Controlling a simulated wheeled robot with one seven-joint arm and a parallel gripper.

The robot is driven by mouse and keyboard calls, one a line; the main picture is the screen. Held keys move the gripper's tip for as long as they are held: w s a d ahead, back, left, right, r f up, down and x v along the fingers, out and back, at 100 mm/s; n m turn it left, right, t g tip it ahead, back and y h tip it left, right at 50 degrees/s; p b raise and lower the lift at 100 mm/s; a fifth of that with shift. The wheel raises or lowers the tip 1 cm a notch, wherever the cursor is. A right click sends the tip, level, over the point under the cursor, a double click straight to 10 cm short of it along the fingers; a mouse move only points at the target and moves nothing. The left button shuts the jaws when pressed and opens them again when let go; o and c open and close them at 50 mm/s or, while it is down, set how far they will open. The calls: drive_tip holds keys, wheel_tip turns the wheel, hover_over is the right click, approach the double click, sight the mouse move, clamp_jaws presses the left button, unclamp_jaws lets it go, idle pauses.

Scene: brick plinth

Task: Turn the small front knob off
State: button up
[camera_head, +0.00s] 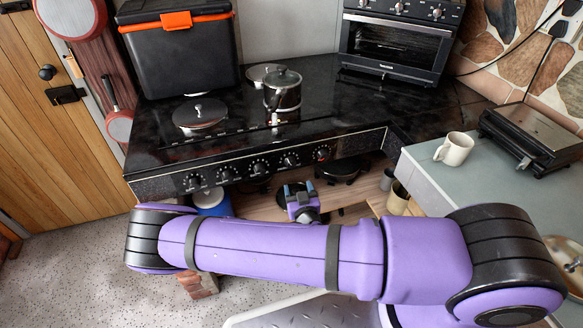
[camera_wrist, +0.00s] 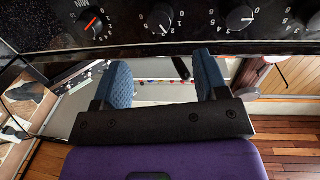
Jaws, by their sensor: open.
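A row of black knobs runs along the stove's front panel in the head view. The knob at its right end (camera_head: 322,153) has a red mark. In the wrist view, where the panel appears upside down, this knob (camera_wrist: 91,23) is at the upper left, with an orange-red pointer set at a slant. Plain black knobs with white pointers (camera_wrist: 160,18) are beside it. My gripper (camera_head: 301,190) is below and in front of the panel. In the wrist view its blue-padded fingers (camera_wrist: 163,80) are spread apart and empty, clear of the knobs.
The black stove top (camera_head: 235,125) holds a steel pot (camera_head: 283,94) and lids. A toaster oven (camera_head: 396,43) stands behind. To the right, a counter (camera_head: 480,185) holds a white mug (camera_head: 454,149) and a grill (camera_head: 533,137). A shelf with items is below the panel.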

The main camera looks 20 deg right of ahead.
sight(292, 166)
drive_tip(key=w, duration=0.7)
drive_tip(key=w+d, duration=0.1)
drive_tip(key=w, duration=0.2)
drive_tip(key=shift+w+d, duration=0.1)
drive_tip(key=shift+w, duration=0.25)
drive_tip(key=c, duration=0.9)
drive_tip(key=shift+n, duration=0.3)
drive_tip(key=n, duration=0.5)
drive_tip(key=shift+f+n+t, duration=0.1)
drive_tip(key=shift+n+t, duration=0.2)
drive_tip(key=shift+n, duration=0.1)
drive_tip(key=n, duration=0.6)
drive_tip(key=shift+d+t+y, duration=0.15)
drive_tip(key=shift+t+y, duration=0.15)
drive_tip(key=shift+y, duration=0.1)
